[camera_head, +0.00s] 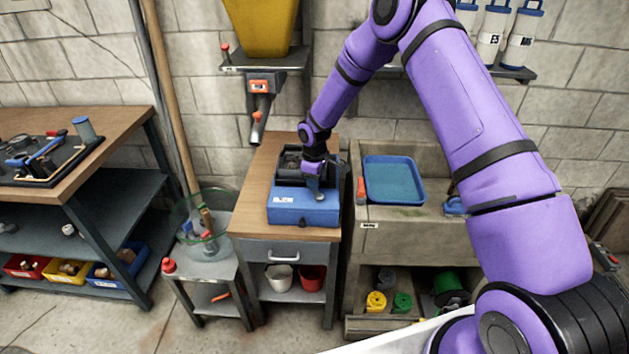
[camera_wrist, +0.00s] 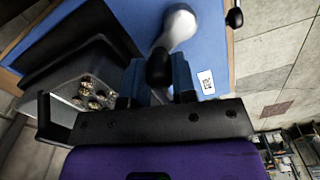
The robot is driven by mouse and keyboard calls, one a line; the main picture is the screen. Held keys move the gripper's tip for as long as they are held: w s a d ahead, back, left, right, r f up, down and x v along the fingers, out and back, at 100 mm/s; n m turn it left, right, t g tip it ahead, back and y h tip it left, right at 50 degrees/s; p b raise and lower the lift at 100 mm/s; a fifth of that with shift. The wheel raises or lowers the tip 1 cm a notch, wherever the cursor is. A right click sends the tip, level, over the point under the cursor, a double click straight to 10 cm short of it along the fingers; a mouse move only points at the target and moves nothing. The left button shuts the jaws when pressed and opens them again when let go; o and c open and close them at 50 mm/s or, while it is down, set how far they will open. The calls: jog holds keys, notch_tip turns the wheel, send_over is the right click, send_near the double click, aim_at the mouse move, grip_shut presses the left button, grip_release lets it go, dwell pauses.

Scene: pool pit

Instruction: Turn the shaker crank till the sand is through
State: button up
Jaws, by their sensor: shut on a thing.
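The shaker (camera_head: 290,212) is a blue box with a dark sieve tray (camera_head: 288,157) on top. It stands on the wood-topped cabinet in the head view. In the wrist view the shaker's blue face (camera_wrist: 212,55) fills the top. A grey crank arm (camera_wrist: 180,26) ends in a black knob (camera_wrist: 159,68). My gripper (camera_wrist: 158,82) has its blue fingers on either side of this knob, shut on it. In the head view my gripper (camera_head: 314,182) hides most of the crank. In the wrist view several pale lumps (camera_wrist: 90,93) lie in a grey-walled tray; I cannot make out sand there.
A yellow hopper (camera_head: 262,25) hangs above the shaker, with a chute below it. A sink with a blue tray (camera_head: 393,182) stands to the right. A small metal stand with a glass bowl (camera_head: 203,215) is at left, beside a tool bench (camera_head: 105,150).

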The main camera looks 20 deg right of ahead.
jog(key=o, duration=0.9)
jog(key=shift+o, duration=0.2)
notch_tip(320, 180, up, 11)
